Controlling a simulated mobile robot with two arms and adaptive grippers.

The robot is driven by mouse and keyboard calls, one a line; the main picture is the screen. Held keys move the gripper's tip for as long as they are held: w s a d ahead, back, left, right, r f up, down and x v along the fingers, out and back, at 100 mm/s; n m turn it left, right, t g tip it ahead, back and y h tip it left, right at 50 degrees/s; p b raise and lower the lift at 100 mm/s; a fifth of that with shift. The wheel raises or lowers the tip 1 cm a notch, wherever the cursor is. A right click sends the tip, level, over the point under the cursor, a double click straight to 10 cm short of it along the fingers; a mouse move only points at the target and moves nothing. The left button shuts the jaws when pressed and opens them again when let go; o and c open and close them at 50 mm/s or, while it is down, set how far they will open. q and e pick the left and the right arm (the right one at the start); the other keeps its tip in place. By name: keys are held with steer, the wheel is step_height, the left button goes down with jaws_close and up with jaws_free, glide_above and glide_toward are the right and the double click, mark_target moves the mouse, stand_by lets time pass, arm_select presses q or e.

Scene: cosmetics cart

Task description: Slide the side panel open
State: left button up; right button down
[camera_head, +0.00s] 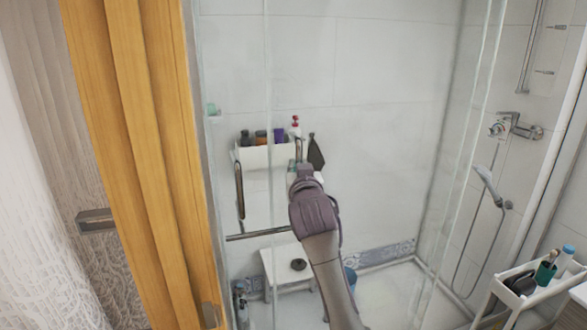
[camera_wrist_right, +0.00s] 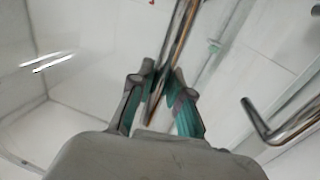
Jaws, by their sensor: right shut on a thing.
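The clear glass side panel (camera_head: 380,130) of the shower stands in front of a white tiled wall. My right gripper (camera_head: 305,170) reaches up from the bottom middle in the head view and is at a metal bar handle (camera_head: 299,148) on the glass. In the right wrist view the bar (camera_wrist_right: 182,35) runs between the green-padded fingers of the gripper (camera_wrist_right: 161,75), which are shut on it. The gripper hides the lower part of the bar in the head view. My left gripper is not in view.
A second bent metal handle (camera_head: 239,190) is left of the gripper. A horizontal metal bar (camera_head: 260,233) is below it. Behind the glass are a shelf with bottles (camera_head: 265,157) and a white stool (camera_head: 280,262). A cart (camera_head: 525,292) stands at lower right, a wooden frame (camera_head: 145,150) at left.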

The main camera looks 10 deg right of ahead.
steer(key=c, duration=1.6)
jaws_free()
steer(key=shift+a, duration=0.1)
steer(key=o, duration=0.5)
steer(key=shift+a, duration=0.15)
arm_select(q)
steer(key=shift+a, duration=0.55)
arm_select(e)
steer(key=s+a, duration=0.1)
steer(key=s, duration=1.1)
steer(key=shift+a, duration=0.3)
